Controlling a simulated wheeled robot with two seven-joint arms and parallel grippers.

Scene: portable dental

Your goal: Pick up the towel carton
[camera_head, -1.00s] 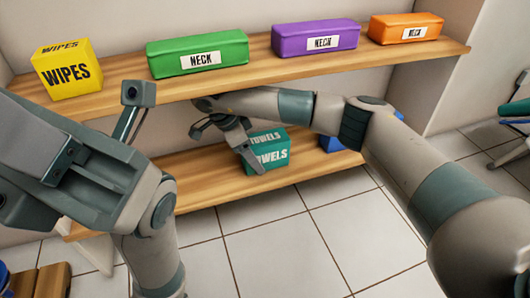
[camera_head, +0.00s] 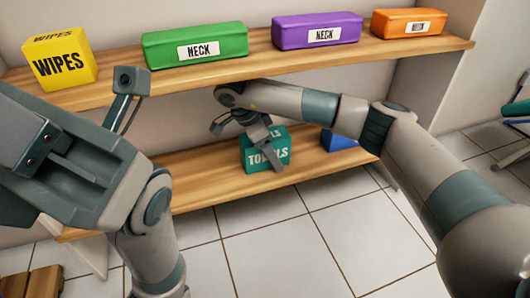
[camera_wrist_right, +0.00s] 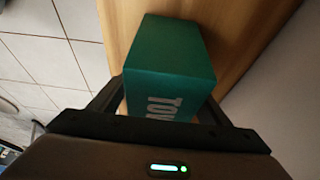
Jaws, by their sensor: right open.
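The teal towel carton (camera_head: 252,157) stands on the lower wooden shelf, partly hidden behind my right gripper (camera_head: 267,146) in the head view. In the right wrist view the towel carton (camera_wrist_right: 168,62) is just beyond and partly between the spread fingers of my right gripper (camera_wrist_right: 158,102). The right gripper is open; I cannot tell whether a finger touches the carton. My left gripper's hand (camera_head: 70,150) is in the left foreground, well away from the carton, and its fingertips do not show clearly.
The upper shelf (camera_head: 255,68) holds a yellow wipes box (camera_head: 60,64), a green neck box (camera_head: 195,46), a purple box (camera_head: 317,32) and an orange box (camera_head: 408,23). A blue item (camera_head: 338,141) is right of the carton on the lower shelf (camera_head: 205,185).

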